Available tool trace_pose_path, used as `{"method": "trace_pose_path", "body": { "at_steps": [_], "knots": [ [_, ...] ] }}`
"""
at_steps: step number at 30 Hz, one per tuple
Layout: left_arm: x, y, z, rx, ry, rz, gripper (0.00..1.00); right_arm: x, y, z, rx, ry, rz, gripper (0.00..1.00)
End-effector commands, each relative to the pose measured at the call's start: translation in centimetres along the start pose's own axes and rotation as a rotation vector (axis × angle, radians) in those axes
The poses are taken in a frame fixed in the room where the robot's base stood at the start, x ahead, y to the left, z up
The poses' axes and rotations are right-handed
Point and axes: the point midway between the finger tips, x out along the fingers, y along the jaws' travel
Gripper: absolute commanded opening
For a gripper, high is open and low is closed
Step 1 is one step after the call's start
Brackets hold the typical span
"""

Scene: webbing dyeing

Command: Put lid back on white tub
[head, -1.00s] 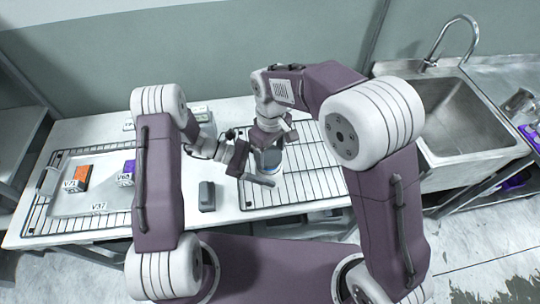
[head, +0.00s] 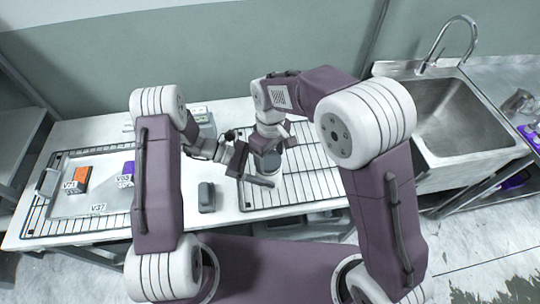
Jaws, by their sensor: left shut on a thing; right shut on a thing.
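The white tub (head: 267,174) stands on the right wire rack, mostly hidden by my grippers and the lid. My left gripper (head: 262,175) reaches in from the left and is shut on the tub, with one finger along its near side. My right gripper (head: 270,149) points down from above and is shut on the dark grey lid (head: 267,161). The lid is over the tub's top; whether it touches the rim or is seated cannot be told from this view.
A grey block-like object (head: 206,196) stands left of the right wire rack (head: 310,183). A sink (head: 465,120) is at right.

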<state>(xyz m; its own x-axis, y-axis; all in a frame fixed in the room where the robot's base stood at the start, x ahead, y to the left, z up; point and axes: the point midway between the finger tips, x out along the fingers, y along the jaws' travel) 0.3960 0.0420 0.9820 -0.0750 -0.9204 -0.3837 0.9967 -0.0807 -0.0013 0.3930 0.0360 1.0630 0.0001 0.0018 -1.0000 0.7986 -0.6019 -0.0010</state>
Motion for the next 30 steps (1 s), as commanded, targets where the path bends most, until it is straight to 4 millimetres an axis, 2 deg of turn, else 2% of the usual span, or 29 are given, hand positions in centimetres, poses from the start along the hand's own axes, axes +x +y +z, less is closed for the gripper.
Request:
{"method": "trace_pose_path", "body": {
  "at_steps": [17, 20, 23, 30],
  "knots": [
    [0.0, 0.0, 0.1, 0.001, -0.002, 0.0, 0.03, 1.1, 0.0, 0.0, 0.0, -0.001, 0.0, 0.31],
    [0.0, 0.0, 0.1, 0.0, -0.002, 0.0, 0.0, 1.1, 0.0, 0.0, 0.031, 0.0, 0.0, 0.31],
    [0.0, 0.0, 0.1, 0.0, -0.002, 0.0, 0.0, 1.1, -0.1, 0.0, 0.199, 0.0, 0.0, 0.31],
    [0.0, 0.0, 0.1, 0.0, -0.001, 0.0, 0.0, 1.1, -0.6, -0.4, 0.984, 0.0, 0.001, 0.31]
  ]
}}
